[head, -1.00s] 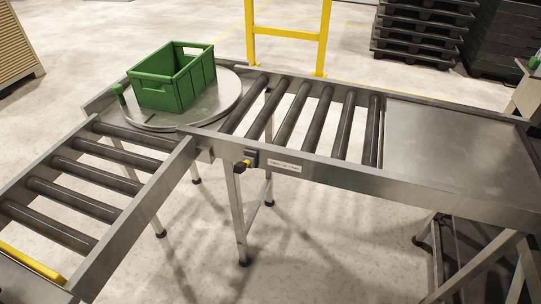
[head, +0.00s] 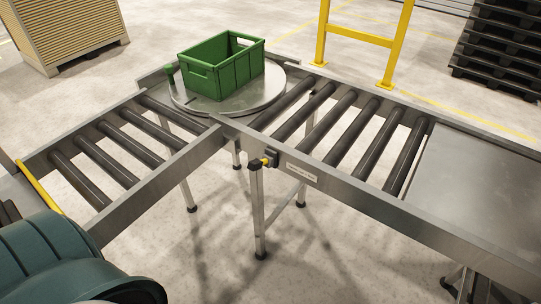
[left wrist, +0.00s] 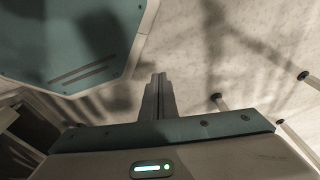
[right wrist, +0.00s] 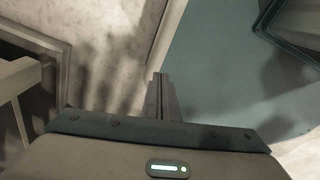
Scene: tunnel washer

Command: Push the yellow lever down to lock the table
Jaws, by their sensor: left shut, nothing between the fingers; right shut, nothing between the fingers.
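The yellow lever (head: 264,161) is small, with a black end, on the outer face of the near side rail at the conveyor corner, left of a white label (head: 301,174). The table is a round metal turntable (head: 262,92) at the corner, carrying a green crate (head: 221,67). Neither gripper shows in the head view. My left gripper (left wrist: 160,78) is shut and empty over pale floor in the left wrist view. My right gripper (right wrist: 160,78) is shut and empty in the right wrist view. Neither wrist view shows the lever.
Roller conveyors lead from the turntable to the lower left and right; the right one meets a flat metal plate (head: 465,180). A conveyor leg (head: 257,215) stands below the lever. The floor in front is open. A yellow rail (head: 360,34) and black pallets (head: 500,50) stand behind.

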